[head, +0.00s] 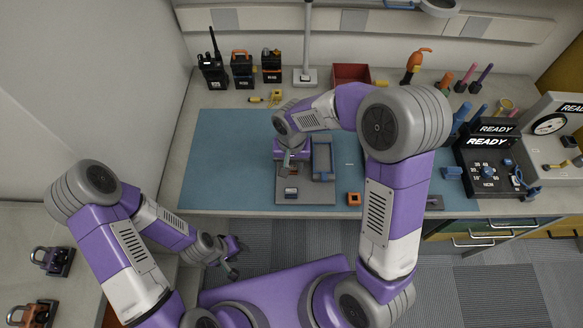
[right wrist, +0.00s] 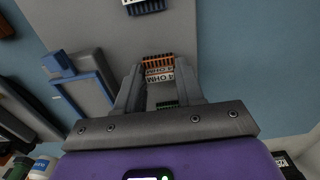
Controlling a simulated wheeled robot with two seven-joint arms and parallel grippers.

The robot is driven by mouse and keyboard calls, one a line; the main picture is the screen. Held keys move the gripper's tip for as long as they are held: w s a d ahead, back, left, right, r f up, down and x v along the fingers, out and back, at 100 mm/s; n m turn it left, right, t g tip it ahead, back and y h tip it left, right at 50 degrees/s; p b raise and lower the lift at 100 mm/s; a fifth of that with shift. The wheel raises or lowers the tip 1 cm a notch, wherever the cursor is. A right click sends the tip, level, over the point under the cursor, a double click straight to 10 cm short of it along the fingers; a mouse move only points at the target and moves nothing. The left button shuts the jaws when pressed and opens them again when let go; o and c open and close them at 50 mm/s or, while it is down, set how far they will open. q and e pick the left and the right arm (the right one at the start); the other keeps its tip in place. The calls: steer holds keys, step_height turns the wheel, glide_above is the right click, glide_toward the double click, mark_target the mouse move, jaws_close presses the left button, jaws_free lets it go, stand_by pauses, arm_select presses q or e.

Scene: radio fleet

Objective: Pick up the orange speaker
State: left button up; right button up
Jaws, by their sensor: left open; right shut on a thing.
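My left gripper (head: 236,258) is open and empty, low in front of the table edge.
A blue frame (head: 322,159) stands beside the right gripper, and a small dark part with a white top (head: 291,192) lies on the tray. An orange square piece (head: 353,198) is on the blue mat (head: 225,160). Radios (head: 242,70) stand at back left. The mat's left side is clear.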

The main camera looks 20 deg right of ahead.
mark_target(292, 166)
step_height(292, 166, up, 10)
steer(key=p, duration=0.2)
steer(key=shift+p, duration=0.3)
steer(key=shift+r, duration=0.15)
step_height(292, 166, up, 4)
steer(key=p, duration=0.3)
stand_by(0.6)
steer(key=shift+f, duration=0.25)
